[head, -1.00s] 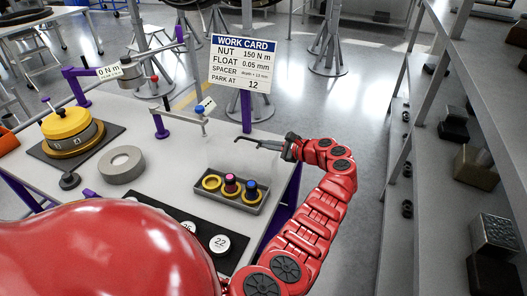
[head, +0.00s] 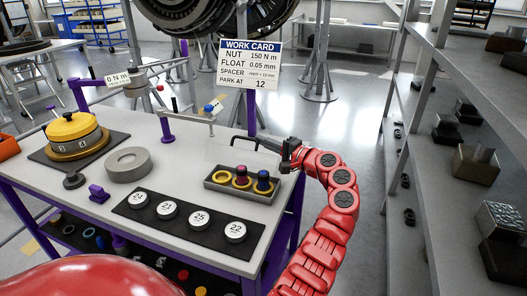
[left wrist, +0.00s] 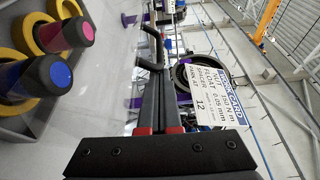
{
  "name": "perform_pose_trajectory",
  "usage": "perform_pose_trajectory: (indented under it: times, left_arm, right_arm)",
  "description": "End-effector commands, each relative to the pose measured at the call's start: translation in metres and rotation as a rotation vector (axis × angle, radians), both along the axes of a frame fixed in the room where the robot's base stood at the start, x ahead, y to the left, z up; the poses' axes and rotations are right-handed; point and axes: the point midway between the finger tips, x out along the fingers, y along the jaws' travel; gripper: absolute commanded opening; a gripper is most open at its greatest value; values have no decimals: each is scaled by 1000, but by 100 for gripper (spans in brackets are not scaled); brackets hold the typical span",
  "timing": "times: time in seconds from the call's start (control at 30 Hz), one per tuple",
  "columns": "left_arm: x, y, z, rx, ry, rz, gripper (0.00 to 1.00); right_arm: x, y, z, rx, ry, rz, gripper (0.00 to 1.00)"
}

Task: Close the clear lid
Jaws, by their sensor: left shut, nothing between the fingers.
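A grey tray (head: 247,195) stands on the bench with yellow rings in it and a pink-topped peg (head: 241,175) and a blue-topped peg (head: 263,180). The clear lid is very faint; it seems to stand raised at the tray's back edge, with a dark bar-shaped handle (head: 250,141) at its top. My left gripper (head: 285,153) is shut and empty at the right end of the handle. In the left wrist view its fingertips (left wrist: 153,72) lie right by the black handle (left wrist: 152,42); I cannot tell whether they touch. My right gripper is out of view.
The work card (head: 248,65) stands on a purple post behind the tray. A black mat (head: 184,219) with several white discs lies in front. A grey ring (head: 128,164) and a yellow-topped part (head: 72,135) stand left. Shelving (head: 440,170) stands at right across open floor.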

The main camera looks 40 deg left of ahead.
Motion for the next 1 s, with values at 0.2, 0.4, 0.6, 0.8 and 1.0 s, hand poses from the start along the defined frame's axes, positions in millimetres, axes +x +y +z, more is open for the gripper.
perform_pose_trajectory:
  times: [0.2, 0.4, 0.6, 0.8, 1.0]
  left_arm:
    - [-22, -8, -9, 66, -197, -4, 0]
    - [-43, -14, -17, 117, -361, -1, 0]
    - [-57, -18, -23, 158, -492, 0, 0]
    - [-66, -21, -26, 183, -577, -1, 0]
    - [-70, -22, -27, 196, -617, -1, 0]
  right_arm:
    - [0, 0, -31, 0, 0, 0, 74]
    - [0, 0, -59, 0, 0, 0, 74]
    - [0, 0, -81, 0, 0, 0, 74]
    - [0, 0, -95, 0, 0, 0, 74]
    - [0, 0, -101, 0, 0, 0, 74]
